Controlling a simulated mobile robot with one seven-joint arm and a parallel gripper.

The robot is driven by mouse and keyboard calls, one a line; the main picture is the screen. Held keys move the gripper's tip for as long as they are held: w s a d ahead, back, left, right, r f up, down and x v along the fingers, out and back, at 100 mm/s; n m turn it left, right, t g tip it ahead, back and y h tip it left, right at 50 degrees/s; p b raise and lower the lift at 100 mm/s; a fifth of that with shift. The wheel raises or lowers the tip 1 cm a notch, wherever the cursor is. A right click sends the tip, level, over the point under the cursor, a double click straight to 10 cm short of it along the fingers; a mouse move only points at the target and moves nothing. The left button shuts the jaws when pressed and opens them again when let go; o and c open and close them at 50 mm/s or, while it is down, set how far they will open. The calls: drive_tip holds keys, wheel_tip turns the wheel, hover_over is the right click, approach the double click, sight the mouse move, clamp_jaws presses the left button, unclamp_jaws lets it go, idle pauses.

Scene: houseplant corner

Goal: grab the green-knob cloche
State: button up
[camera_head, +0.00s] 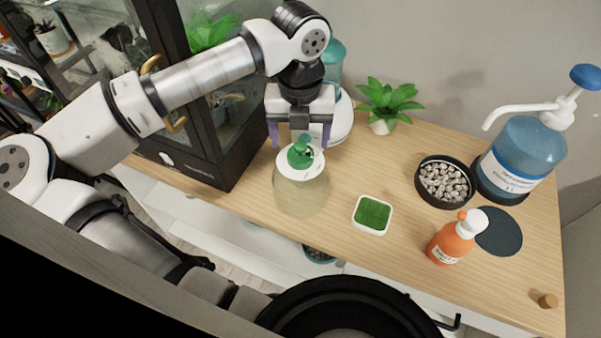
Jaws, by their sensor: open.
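The green-knob cloche (301,192) stands upright on the wooden tabletop, near its front edge. It has a cloudy, see-through body, a white top and a green knob. My gripper (300,143) is open, pointing down over the cloche. Its two purple-grey fingers show to the left and right of the green knob, close to it. I cannot tell whether they touch it or how far they are above it in depth. Nothing shows held between the fingers.
Behind my gripper, a teal container (334,60) stands partly hidden near a white round dish (343,122). A dark-framed glass cabinet (222,165) stands left. A green tray (372,214), pebble bowl (444,182), orange bottle (452,240), blue pump bottle (522,155) and potted plant (385,105) stand right.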

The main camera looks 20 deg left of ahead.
drive_tip(key=shift+f+p, duration=0.45)
drive_tip(key=shift+f, duration=1.4)
clamp_jaws()
